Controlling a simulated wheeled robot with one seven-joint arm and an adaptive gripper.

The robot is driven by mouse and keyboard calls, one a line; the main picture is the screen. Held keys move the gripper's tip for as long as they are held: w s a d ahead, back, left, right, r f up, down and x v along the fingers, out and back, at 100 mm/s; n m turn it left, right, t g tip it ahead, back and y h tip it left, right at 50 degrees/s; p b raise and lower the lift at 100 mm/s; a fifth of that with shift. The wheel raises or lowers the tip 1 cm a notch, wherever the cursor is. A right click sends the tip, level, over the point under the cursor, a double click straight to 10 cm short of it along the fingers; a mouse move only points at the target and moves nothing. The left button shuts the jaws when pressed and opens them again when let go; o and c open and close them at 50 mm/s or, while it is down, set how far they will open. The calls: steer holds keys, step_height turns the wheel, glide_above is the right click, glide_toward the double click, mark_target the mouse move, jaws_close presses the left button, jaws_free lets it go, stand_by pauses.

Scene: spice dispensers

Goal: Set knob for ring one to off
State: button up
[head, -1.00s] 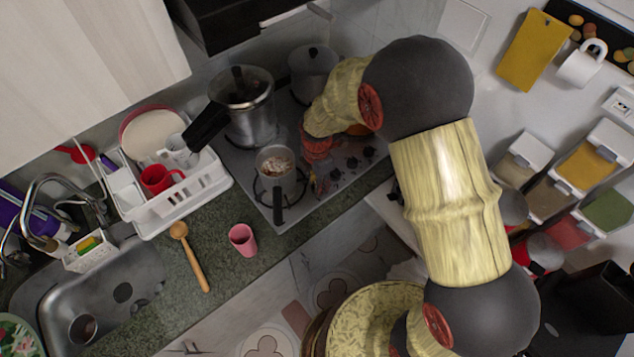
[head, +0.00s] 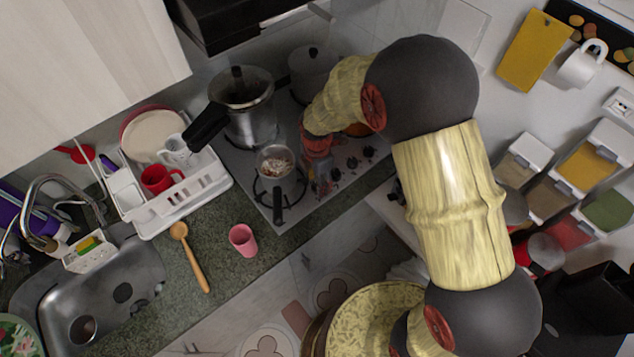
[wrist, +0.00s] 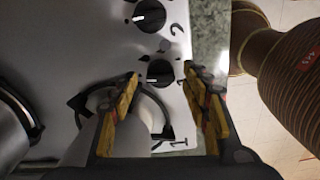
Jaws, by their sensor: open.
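My gripper (wrist: 163,88) is open in the wrist view, its two yellow-and-black fingers pointing at the stove's front panel. A round black knob (wrist: 159,71) shows just beyond and between the fingertips; I see no clear contact. A mark like a "1" is printed on the panel below it. A second black knob (wrist: 149,15) stands further up, beside another curved mark. I cannot read the nearer knob's setting. In the head view my gripper (head: 321,183) is small at the stove's front edge, near the row of dark knobs (head: 352,163) on the stove (head: 236,165).
A small pot (head: 275,162) stands on the front burner beside my gripper. A large pressure cooker (head: 242,105) and a lidded pot (head: 310,62) stand behind. A pink cup (head: 243,240) is on the counter to the left. A brown ribbed object (wrist: 292,75) is right of the fingers.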

step_height(320, 180, up, 11)
stand_by(0.4)
